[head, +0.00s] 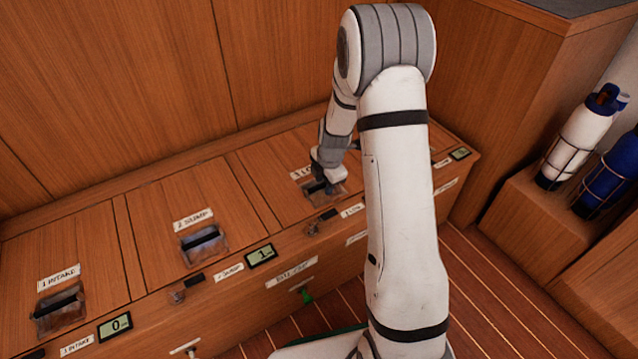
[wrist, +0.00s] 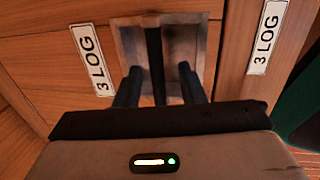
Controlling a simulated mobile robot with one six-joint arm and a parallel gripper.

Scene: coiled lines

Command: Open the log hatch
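The log hatch (head: 268,166) is a wooden lid in the bench top, lying flat and level with it. A "3 LOG" label (wrist: 92,60) is beside its recessed metal cup (wrist: 208,45), which has a dark upright-looking bar handle (wrist: 154,55) across it. My gripper (wrist: 160,80) is at the cup with its fingers open, one on each side of the bar, with a gap showing on both sides. In the head view my gripper (head: 322,184) reaches down over the cup; my arm hides the lid's right part.
The sump hatch (head: 170,205) and intake hatch (head: 60,262) lie shut to the left, with similar cups. Small displays (head: 261,255) and labels line the front edge. A wooden wall (head: 110,90) rises behind. Bottles (head: 585,130) stand in racks at the right.

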